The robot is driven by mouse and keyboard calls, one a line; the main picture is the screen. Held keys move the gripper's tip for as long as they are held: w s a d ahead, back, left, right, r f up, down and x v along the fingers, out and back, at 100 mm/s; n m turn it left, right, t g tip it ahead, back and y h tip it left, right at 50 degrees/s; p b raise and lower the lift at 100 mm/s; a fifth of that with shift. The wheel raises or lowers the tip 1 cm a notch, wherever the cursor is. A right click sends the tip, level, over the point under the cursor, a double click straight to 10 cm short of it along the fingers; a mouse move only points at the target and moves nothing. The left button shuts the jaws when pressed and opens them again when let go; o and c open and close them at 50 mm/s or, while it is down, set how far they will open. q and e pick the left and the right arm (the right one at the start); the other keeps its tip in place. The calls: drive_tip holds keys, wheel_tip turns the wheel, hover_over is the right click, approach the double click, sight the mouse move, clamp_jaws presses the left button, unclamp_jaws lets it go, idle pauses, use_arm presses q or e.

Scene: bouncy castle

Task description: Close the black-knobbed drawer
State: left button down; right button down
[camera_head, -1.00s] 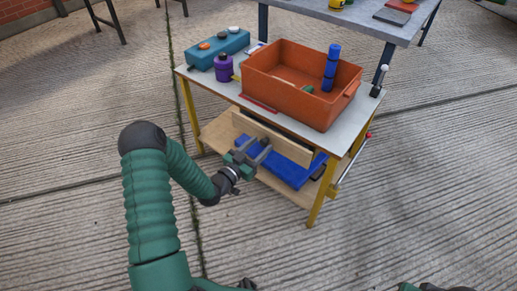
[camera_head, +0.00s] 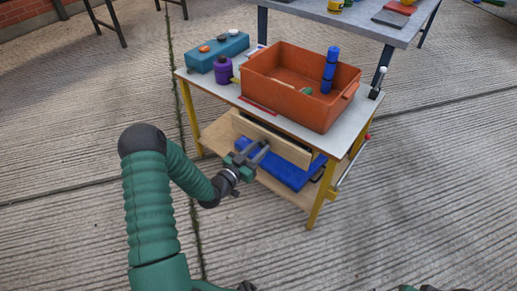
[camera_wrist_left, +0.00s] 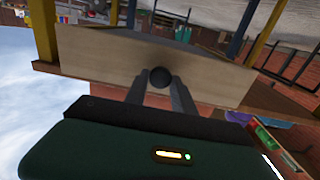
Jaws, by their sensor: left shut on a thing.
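The drawer (camera_head: 287,147) is a pale wooden front under the top of a small workbench (camera_head: 350,124). It stands partly out, with a dark gap above its front. In the left wrist view its front (camera_wrist_left: 105,55) spans the picture, with the dark round knob (camera_wrist_left: 160,77) at its middle. My left gripper (camera_head: 258,151) is at the drawer front in the head view. Its two fingers (camera_wrist_left: 160,90) are closed around the knob in the wrist view. The fingers hide the knob in the head view. My right gripper is not in view.
An orange crate (camera_head: 300,107) with a blue bottle (camera_head: 329,70), a purple container (camera_head: 223,70) and a teal box (camera_head: 217,53) stand on the bench. A blue item (camera_head: 286,172) lies on the lower shelf (camera_head: 215,134). The floor in front is clear.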

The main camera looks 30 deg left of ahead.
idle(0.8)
use_arm(q)
drive_tip(key=w, duration=0.3)
drive_tip(key=shift+w+d+f, duration=0.1)
drive_tip(key=shift+w+d, duration=0.05)
drive_tip(key=shift+w, duration=0.3)
drive_tip(key=c, duration=1.5)
unclamp_jaws()
drive_tip(key=shift+r, duration=0.2)
drive_tip(key=o, duration=0.4)
drive_tip(key=shift+w+f, duration=0.15)
drive_tip(key=shift+f, duration=0.05)
drive_tip(key=shift+r, duration=0.1)
